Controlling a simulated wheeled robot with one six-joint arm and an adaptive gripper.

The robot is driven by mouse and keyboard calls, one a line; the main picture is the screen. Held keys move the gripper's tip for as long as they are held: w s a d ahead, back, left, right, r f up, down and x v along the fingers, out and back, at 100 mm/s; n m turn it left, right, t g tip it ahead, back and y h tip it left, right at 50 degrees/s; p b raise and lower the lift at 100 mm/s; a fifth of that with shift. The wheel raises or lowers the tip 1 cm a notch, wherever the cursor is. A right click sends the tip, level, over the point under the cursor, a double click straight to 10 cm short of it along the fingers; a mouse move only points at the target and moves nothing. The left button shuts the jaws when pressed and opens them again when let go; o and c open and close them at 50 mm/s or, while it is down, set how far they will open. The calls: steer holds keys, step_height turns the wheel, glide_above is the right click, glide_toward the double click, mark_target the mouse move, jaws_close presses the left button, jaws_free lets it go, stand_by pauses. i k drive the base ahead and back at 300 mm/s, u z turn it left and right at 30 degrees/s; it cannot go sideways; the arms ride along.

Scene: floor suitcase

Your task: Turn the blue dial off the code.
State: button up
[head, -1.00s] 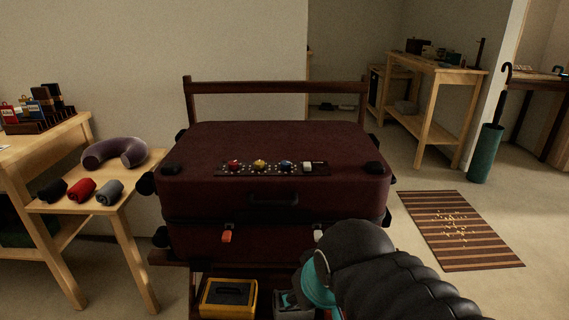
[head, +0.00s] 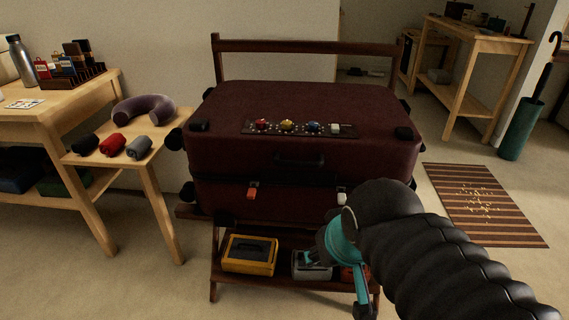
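The blue dial (head: 313,127) sits on the dark control strip on top of a closed maroon suitcase (head: 240,160). A red dial (head: 262,124) and a yellow dial (head: 287,125) stand to its left, and a white piece (head: 335,129) is to its right. The dial's setting is too small to read. My arm, a black ribbed sleeve with teal parts, is at the lower right, in front of the suitcase's lower right corner.
The suitcase lies on a dark wooden rack; its lower shelf holds a yellow case (head: 249,254) and a grey box (head: 312,271). An orange latch (head: 253,194) and a white latch (head: 342,198) are on its front. A wooden table (head: 60,110) is left, a striped mat (head: 480,205) right.

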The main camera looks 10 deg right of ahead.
mark_target(313, 126)
steer(key=z, duration=1.75)
steer(key=k, duration=0.75)
steer(key=u, duration=1.1)
steer(key=i, duration=0.5)
steer(key=u, duration=0.05)
